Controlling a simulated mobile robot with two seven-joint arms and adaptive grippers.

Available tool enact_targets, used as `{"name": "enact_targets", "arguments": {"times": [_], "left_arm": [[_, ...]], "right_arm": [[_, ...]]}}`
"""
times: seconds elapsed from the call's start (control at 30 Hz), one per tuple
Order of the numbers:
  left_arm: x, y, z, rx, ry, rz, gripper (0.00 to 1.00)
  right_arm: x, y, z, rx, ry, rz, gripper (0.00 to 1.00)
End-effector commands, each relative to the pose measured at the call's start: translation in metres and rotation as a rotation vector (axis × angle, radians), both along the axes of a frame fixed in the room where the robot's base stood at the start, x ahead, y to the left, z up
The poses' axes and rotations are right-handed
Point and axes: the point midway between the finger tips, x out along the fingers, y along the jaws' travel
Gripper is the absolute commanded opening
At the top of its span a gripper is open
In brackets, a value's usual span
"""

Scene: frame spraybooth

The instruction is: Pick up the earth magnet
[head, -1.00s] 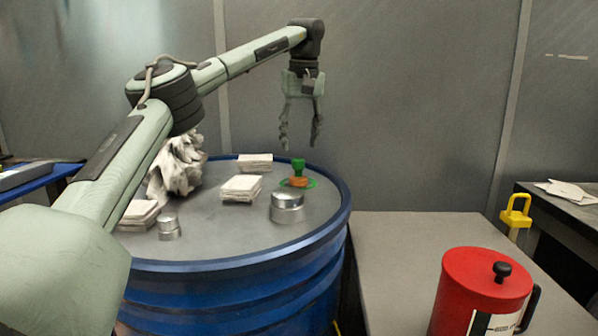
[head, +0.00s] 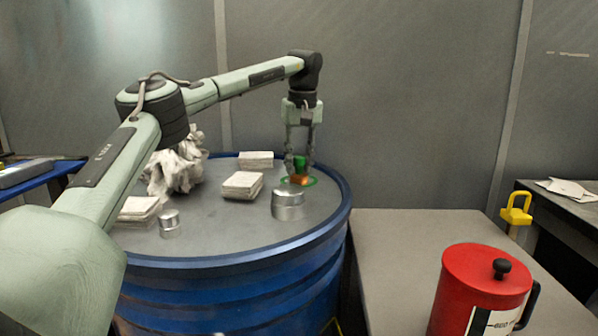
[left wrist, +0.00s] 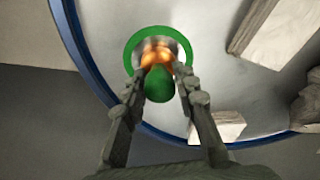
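The item I take as the earth magnet has a green knob (head: 300,161) over an orange, copper-like body (head: 299,180). It stands upright inside a flat green ring (head: 313,182) on the drum top, near its back right edge. In the left wrist view the green knob (left wrist: 160,84) shows with the orange body (left wrist: 157,53) beyond it. My left gripper (head: 300,170) points down over it. Its fingers are apart, one on each side of the knob, in the left wrist view (left wrist: 161,76) too. I cannot tell whether they touch it. My right gripper is out of view.
The blue drum (head: 230,262) bears a silver tin (head: 288,206) just in front of the ring, a smaller tin (head: 169,224), white stacks (head: 242,186) and a crumpled cloth (head: 176,168). A grey table (head: 400,235) at right holds a red canister (head: 484,290).

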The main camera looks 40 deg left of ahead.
Motion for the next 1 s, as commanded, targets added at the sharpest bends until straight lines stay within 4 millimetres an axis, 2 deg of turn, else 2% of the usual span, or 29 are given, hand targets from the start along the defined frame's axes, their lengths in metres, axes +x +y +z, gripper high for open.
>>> {"name": "enact_targets", "arguments": {"times": [0.03,0.2,0.57,0.67,0.83,1.0], "left_arm": [[0.0,0.0,0.0,0.0,0.0,0.0,0.18],[0.0,0.0,0.0,0.0,-0.001,0.0,0.0],[0.001,0.0,0.003,0.0,-0.002,0.0,0.0],[0.001,-0.001,0.011,0.0,-0.005,-0.001,0.0],[0.002,-0.001,0.042,0.0,-0.007,0.0,0.0],[-0.026,0.027,0.064,-0.003,-0.006,0.002,0.0]], "right_arm": [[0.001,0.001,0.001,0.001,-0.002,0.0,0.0],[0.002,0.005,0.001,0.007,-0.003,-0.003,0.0],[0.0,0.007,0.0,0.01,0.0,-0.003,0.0],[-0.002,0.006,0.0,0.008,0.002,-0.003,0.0],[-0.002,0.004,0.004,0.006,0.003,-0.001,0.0],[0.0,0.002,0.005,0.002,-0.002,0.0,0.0]]}}
